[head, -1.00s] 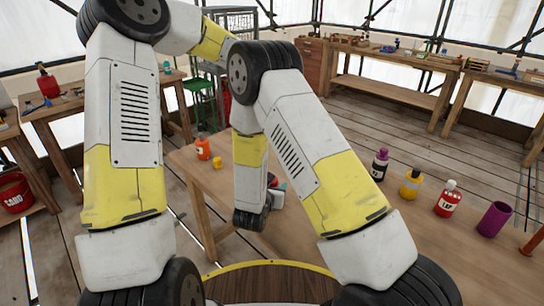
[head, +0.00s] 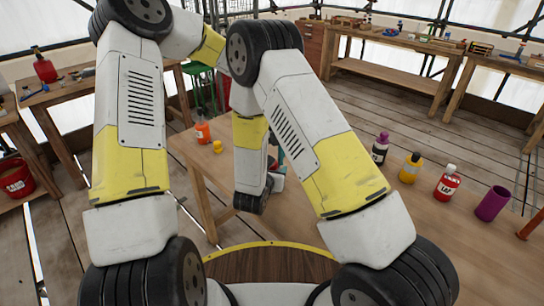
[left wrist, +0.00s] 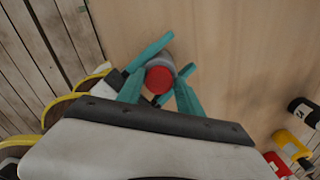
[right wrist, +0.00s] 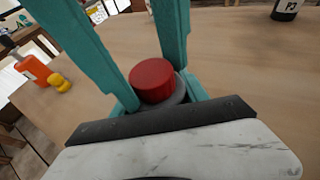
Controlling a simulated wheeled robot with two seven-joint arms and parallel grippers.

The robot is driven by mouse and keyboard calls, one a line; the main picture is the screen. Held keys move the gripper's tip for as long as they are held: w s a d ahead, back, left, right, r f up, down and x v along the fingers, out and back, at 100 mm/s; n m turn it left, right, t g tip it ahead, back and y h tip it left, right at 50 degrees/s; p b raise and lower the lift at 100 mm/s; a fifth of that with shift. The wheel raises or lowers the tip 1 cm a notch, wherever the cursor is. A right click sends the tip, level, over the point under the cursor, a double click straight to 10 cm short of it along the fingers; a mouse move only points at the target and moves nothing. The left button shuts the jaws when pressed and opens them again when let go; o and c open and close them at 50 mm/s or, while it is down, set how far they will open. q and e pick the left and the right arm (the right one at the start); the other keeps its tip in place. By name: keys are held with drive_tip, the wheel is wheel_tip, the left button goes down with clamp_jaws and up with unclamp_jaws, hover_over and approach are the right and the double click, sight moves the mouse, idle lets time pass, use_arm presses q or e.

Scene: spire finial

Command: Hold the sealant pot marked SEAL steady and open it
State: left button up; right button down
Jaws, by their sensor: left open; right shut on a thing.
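The sealant pot is a dark grey pot with a ribbed red cap. Its cap (right wrist: 152,80) shows in the right wrist view and, from above, in the left wrist view (left wrist: 159,80). No SEAL mark is visible. My right gripper (right wrist: 165,97) is shut on the pot's grey body below the cap. My left gripper (left wrist: 158,84) is open, with its teal fingers on either side of the red cap and apart from each other. Whether they touch the cap I cannot tell. In the head view my arms hide most of the pot and grippers.
An orange bottle (head: 202,132) and a small yellow item (head: 217,146) stand at the table's left. A purple-capped bottle (head: 380,148), yellow bottle (head: 411,169), red bottle (head: 447,184) and purple cup (head: 493,204) stand right. Bare wooden table (right wrist: 235,55) surrounds the pot.

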use_arm(q)
clamp_jaws()
drive_tip(key=n, duration=0.5)
drive_tip(key=shift+d+r+n, duration=0.1)
drive_tip(key=shift+n, duration=0.2)
drive_tip(key=n, duration=1.4)
drive_tip(key=shift+o, duration=1.5)
unclamp_jaws()
